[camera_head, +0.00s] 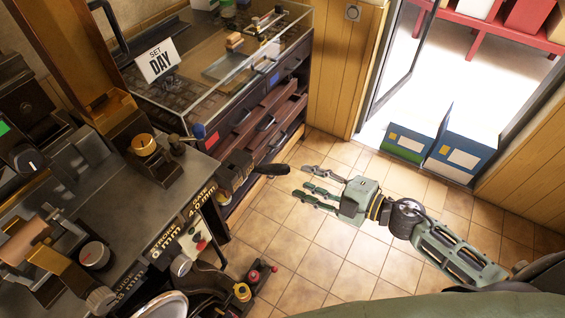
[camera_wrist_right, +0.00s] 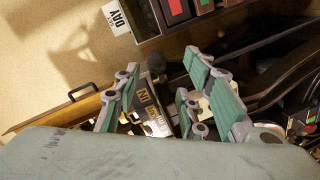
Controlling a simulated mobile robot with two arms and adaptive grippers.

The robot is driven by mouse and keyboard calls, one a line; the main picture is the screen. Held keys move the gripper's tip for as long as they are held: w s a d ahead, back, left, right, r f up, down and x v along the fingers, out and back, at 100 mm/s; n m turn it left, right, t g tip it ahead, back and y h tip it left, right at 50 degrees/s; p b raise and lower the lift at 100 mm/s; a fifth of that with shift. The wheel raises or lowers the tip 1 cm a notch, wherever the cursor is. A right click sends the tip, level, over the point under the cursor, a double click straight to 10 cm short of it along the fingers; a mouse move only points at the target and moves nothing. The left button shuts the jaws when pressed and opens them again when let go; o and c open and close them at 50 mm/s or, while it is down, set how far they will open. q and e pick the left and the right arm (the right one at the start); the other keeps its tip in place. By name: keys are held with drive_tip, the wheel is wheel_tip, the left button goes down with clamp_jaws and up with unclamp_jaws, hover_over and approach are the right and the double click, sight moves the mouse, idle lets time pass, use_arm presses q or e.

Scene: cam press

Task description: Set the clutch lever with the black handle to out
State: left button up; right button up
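The clutch lever's black handle (camera_head: 272,169) sticks out to the right from a dark bracket (camera_head: 236,168) at the press table's right corner in the head view. My right gripper (camera_head: 305,182) is just right of the handle's end, with its fingers spread towards it. It is open and empty, and a small gap shows between fingertips and handle. In the right wrist view the open fingers (camera_wrist_right: 160,78) frame a plate (camera_wrist_right: 150,104) with the letters IN. My left gripper is not in view.
The press table (camera_head: 122,195) with knobs and stroke and gate labels fills the left. A glass display case (camera_head: 235,95) with a "SET DAY" sign (camera_head: 158,61) and partly open drawers (camera_head: 265,110) stands behind. Blue boxes (camera_head: 460,152) stand by the doorway. Tiled floor is clear around my right arm.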

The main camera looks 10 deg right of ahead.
sight(285, 170)
drive_tip(key=shift+n, duration=0.4)
drive_tip(key=x, duration=0.2)
drive_tip(key=r+p+x, duration=0.1)
drive_tip(key=x, duration=0.3)
drive_tip(key=shift+w+a+r+p, duration=0.1)
drive_tip(key=shift+a+p, duration=0.3)
drive_tip(key=shift+a, duration=0.15)
drive_tip(key=shift+w+a+f, duration=0.25)
drive_tip(key=shift+w+a, duration=0.2)
drive_tip(key=shift+w, duration=0.05)
drive_tip(key=shift+c, duration=0.5)
drive_tip(key=c, duration=0.8)
drive_tip(key=shift+r, duration=0.1)
clamp_jaws()
